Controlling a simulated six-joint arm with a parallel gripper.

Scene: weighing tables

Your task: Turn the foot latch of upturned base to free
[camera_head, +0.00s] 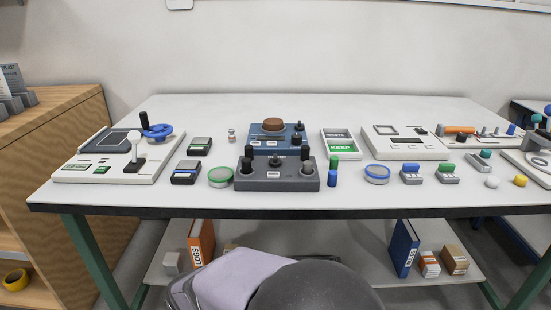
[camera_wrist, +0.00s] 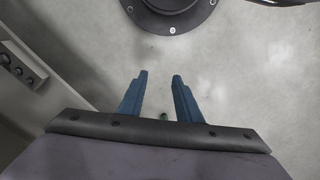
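A dark grey block (camera_head: 277,176) stands at the front middle of the table in the head view. Several dark upright posts or knobs rise from it, and it looks most like the upturned base. Which part is the foot latch, and how it is turned, is too small to tell. My gripper (camera_wrist: 160,76) shows in the wrist view with its two blue fingers apart and nothing between them. It is away from the block, which is not in the wrist view. The head view shows only my arm, low in front of the table, not the fingers.
Behind the block is a blue device (camera_head: 262,141) with a brown dome. Left are a green-rimmed disc (camera_head: 221,177), small scales (camera_head: 186,172) and a panel with a blue wheel (camera_head: 157,131). The front table edge is clear.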

